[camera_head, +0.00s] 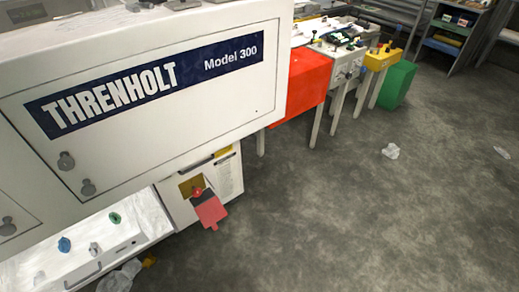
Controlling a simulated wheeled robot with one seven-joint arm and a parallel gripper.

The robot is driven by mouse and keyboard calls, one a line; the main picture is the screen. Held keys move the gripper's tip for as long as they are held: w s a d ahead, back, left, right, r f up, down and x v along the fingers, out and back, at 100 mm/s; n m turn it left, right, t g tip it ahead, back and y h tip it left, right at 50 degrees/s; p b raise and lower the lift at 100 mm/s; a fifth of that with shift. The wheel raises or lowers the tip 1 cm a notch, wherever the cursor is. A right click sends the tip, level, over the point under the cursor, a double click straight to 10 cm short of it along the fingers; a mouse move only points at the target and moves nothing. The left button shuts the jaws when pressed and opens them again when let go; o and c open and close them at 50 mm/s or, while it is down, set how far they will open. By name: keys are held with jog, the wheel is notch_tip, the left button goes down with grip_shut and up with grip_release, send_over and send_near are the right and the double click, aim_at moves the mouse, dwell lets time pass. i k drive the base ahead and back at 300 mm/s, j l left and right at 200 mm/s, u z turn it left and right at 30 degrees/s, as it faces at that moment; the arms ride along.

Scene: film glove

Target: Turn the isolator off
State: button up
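What looks like the isolator is a small red knob (196,191) on a yellow plate (185,188), set in the front of a low white cabinet (228,172). A flat red piece (211,211) hangs just below the knob and may be a tag or cover. I cannot tell which way the knob is turned. My gripper is not in view.
A large white machine housing (150,135) marked THRENHOLT Model 300 overhangs the cabinet's left side. A panel with coloured knobs (100,247) lies lower left. Red (300,85) and green (397,84) boxes stand behind. The grey floor (340,210) is mostly clear, with crumpled plastic (390,151).

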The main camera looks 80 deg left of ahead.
aim_at(196, 192)
jog(key=u, duration=3.05)
